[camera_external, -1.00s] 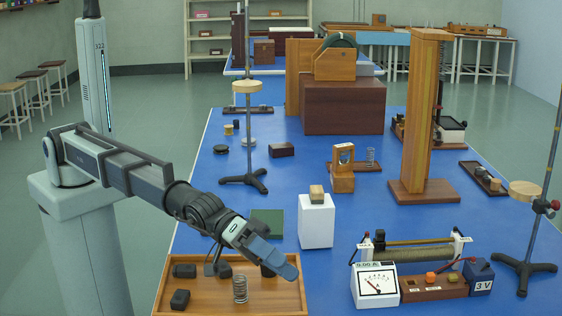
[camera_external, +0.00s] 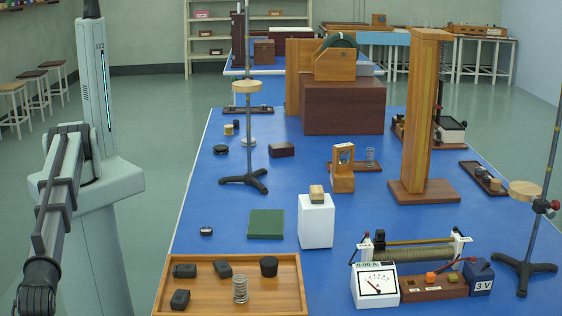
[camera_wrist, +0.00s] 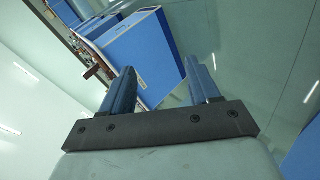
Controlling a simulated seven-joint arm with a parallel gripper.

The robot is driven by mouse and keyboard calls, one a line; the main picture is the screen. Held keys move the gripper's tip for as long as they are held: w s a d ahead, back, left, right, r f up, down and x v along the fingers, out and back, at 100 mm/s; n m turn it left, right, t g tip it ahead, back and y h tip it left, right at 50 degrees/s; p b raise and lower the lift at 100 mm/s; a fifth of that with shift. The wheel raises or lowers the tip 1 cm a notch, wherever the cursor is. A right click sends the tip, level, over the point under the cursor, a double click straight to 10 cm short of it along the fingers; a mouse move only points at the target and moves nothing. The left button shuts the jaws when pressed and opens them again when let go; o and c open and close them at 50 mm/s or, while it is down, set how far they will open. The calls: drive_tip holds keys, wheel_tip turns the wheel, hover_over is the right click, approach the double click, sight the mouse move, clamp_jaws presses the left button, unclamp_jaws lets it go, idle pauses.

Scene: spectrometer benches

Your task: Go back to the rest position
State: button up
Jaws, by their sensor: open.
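My gripper (camera_wrist: 158,88) shows in the wrist view with its two blue fingers spread apart and nothing between them. In the external view my arm is folded back at the left edge, beside my column and off the blue table (camera_external: 225,205). The gripper itself is out of that view, below its lower left edge. In the wrist view the blue table (camera_wrist: 140,55) shows tilted beyond the fingers, some way off.
A wooden tray (camera_external: 270,312) with several black blocks and a metal spring (camera_external: 240,289) sits at the table's near left. A green mat (camera_external: 266,223), a white block (camera_external: 316,222) and a meter (camera_external: 375,287) stand nearby.

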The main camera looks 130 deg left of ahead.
drive_tip(key=s+d+f+m+g, duration=0.1)
drive_tip(key=s+d+f+g, duration=0.15)
drive_tip(key=s+f, duration=0.5)
drive_tip(key=s+a+f+m+g+y, duration=0.1)
drive_tip(key=s+a+f+g+y, duration=0.1)
drive_tip(key=s+a+f, duration=0.5)
drive_tip(key=s+a+f+m+g+y, duration=0.1)
drive_tip(key=s+a+f, duration=0.3)
drive_tip(key=a+f, duration=0.8)
drive_tip(key=s+a+f+m+g+y, duration=0.15)
drive_tip(key=s+a+f, duration=0.4)
drive_tip(key=a, duration=0.65)
drive_tip(key=s+a+f+m+g, duration=0.1)
drive_tip(key=s+a+f+g, duration=0.1)
drive_tip(key=s+a, duration=0.5)
drive_tip(key=s+a+f+g+y, duration=0.1)
drive_tip(key=s+a, duration=0.6)
drive_tip(key=s, duration=0.8)
drive_tip(key=s+a+f+m+g+y, duration=0.1)
drive_tip(key=s+a+f+g, duration=0.2)
drive_tip(key=s, duration=0.8)
drive_tip(key=a+g, duration=0.2)
drive_tip(key=a, duration=0.1)
drive_tip(key=shift+s+a+f+m, duration=0.35)
drive_tip(key=shift+a+f, duration=0.05)
